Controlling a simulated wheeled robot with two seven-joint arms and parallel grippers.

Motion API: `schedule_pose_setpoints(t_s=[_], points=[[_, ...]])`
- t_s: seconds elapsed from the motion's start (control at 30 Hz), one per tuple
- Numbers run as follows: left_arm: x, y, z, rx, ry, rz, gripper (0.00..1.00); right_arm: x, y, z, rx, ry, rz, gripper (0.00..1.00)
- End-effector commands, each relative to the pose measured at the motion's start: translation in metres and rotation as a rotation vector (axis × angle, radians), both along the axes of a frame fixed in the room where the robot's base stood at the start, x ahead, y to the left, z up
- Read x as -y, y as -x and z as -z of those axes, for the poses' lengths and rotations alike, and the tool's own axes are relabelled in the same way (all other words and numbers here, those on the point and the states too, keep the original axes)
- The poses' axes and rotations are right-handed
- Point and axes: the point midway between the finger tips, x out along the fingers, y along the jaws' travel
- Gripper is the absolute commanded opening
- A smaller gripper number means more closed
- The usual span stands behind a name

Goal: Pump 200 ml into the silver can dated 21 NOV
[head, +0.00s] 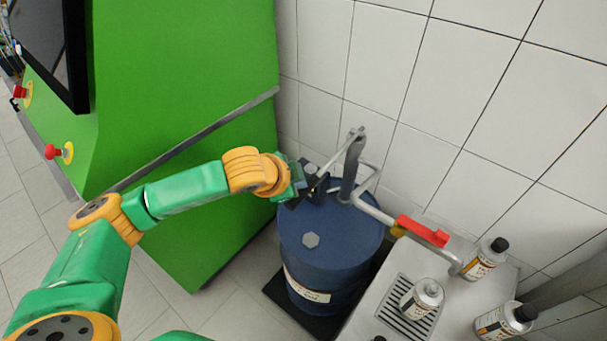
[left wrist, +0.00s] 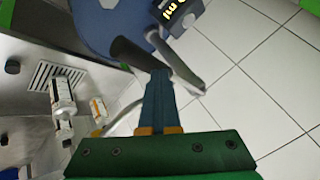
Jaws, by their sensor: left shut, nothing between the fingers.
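A blue drum (head: 325,245) stands against the wall with a grey hand pump (head: 352,165) on top. Its outlet pipe runs right past a red valve handle (head: 422,231) to a spout (head: 455,266). My left gripper (head: 300,196) is at the pump's lever, above the drum. In the left wrist view its fingers (left wrist: 158,98) are shut and empty, close to a dark grip (left wrist: 132,55); contact is unclear. A silver can (head: 422,299) stands on the drain grate. Two more labelled cans stand at the right (head: 484,260) and lower right (head: 503,321). No date is readable.
A green cabinet (head: 185,80) with red buttons and a screen fills the left. The steel bench (head: 372,298) with its drain grate (head: 397,317) is right of the drum. A tiled wall (head: 470,95) closes the back. A lit display (left wrist: 176,12) shows on the pump.

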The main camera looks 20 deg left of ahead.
Motion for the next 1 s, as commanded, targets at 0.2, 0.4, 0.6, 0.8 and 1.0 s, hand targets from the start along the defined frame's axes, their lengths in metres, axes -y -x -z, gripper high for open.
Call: schedule_pose_setpoints(t_s=[0.2, 0.4, 0.6, 0.8, 1.0], points=[[0.000, 0.001, 0.004, -0.002, -0.001, 0.000, 0.00, 0.000, 0.000, 0.002, 0.000, 0.000, 0.000, 0.50], [0.000, 0.001, 0.006, -0.002, -0.001, 0.000, 0.00, 0.000, 0.000, 0.003, 0.000, 0.000, 0.000, 0.50], [0.000, 0.001, 0.008, -0.002, -0.001, 0.000, 0.00, 0.000, 0.000, 0.004, 0.000, 0.000, 0.000, 0.50], [0.000, 0.001, 0.011, -0.002, 0.000, 0.000, 0.00, 0.000, 0.000, 0.005, 0.000, 0.000, 0.000, 0.50], [0.000, 0.002, 0.013, -0.002, 0.000, 0.000, 0.00, 0.000, 0.000, 0.007, 0.000, 0.000, 0.000, 0.50]])
